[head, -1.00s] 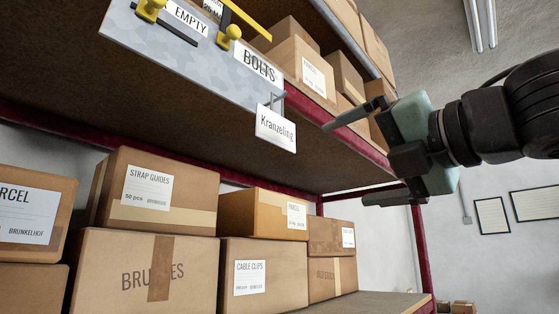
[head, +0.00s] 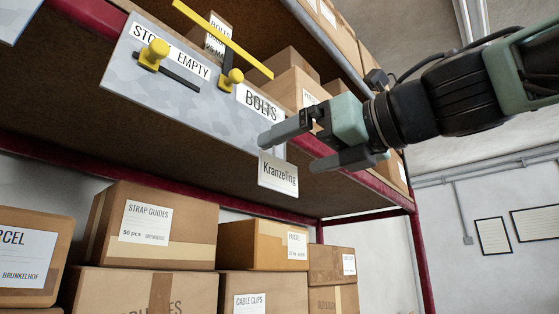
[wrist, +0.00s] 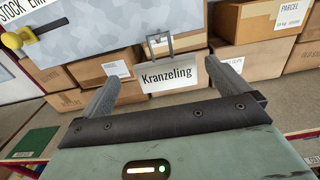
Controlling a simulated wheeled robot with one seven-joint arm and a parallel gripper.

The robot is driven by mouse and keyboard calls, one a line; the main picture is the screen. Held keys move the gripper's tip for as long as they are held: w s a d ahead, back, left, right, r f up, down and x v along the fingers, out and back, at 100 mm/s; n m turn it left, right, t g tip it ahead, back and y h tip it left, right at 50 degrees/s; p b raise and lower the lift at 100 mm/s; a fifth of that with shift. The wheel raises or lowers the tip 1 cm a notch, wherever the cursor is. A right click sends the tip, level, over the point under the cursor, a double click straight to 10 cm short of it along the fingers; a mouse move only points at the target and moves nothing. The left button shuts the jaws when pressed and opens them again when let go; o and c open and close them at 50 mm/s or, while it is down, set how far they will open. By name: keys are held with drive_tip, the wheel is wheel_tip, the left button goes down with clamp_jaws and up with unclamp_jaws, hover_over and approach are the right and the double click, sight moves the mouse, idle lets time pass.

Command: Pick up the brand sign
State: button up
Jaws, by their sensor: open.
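The brand sign is a small white plate (head: 278,175) reading "Kranzeling". It hangs at the lower right corner of a grey mottled panel (head: 190,95) on the shelf front. In the wrist view the sign (wrist: 168,75) hangs from a small metal bracket (wrist: 160,45) and lies between the two fingers in the picture. My gripper (head: 288,152) is open. In the head view its fingertips are at the sign's right side and upper edge, one finger overlapping the panel's corner. I cannot tell whether either finger touches the sign.
The panel carries yellow knobs (head: 153,54), a yellow bar (head: 222,40) and labels reading "BOLTS" and "EMPTY". Cardboard boxes (head: 150,225) fill the shelf below, and more boxes stand above. A dark red shelf beam (head: 390,190) runs behind my gripper. The right side holds open room before the wall.

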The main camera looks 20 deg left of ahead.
sight(281, 162)
drive_tip(key=shift+w+p+x, duration=0.1)
drive_tip(key=shift+p+x, duration=0.45)
drive_tip(key=shift+x, duration=1.2)
drive_tip(key=shift+w+p+x, duration=0.15)
drive_tip(key=shift+p+x, duration=0.4)
drive_tip(key=shift+x, duration=1.15)
drive_tip(key=shift+d, duration=0.15)
drive_tip(key=c, duration=0.9)
